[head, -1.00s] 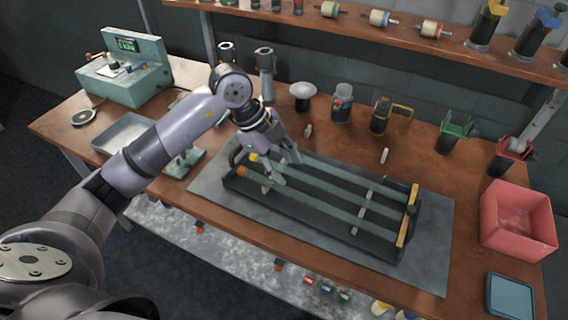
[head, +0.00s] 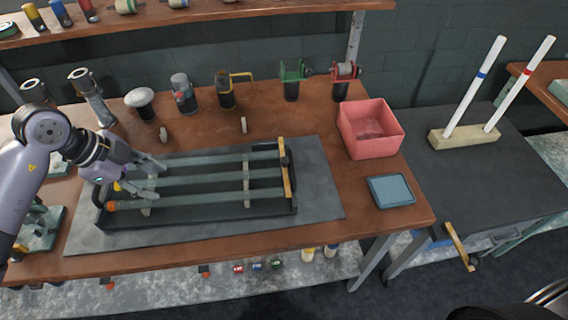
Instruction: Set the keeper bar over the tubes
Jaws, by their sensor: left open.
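A dark rack (head: 200,216) lies on the grey mat with three grey-green glass tubes (head: 215,179) running lengthwise in it. Yellow and orange ends show at the rack's left end. A tan bar (head: 286,182) shows in two lengths across the rack's right end; I cannot tell whether it is the keeper bar or part of the rack. Pale cross supports show under the tubes. My left gripper (head: 159,181) is open over the rack's left end, with its fingers apart above the tubes and nothing visible between them. My right gripper is not in view.
A pink bin (head: 371,130) and a blue-grey tray (head: 391,190) stand right of the mat (head: 325,195). Several fixtures line the bench back. A dark cart (head: 510,185) at right carries a block (head: 464,137) with two upright white rods; a tan handle-like bar (head: 459,245) is at its front.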

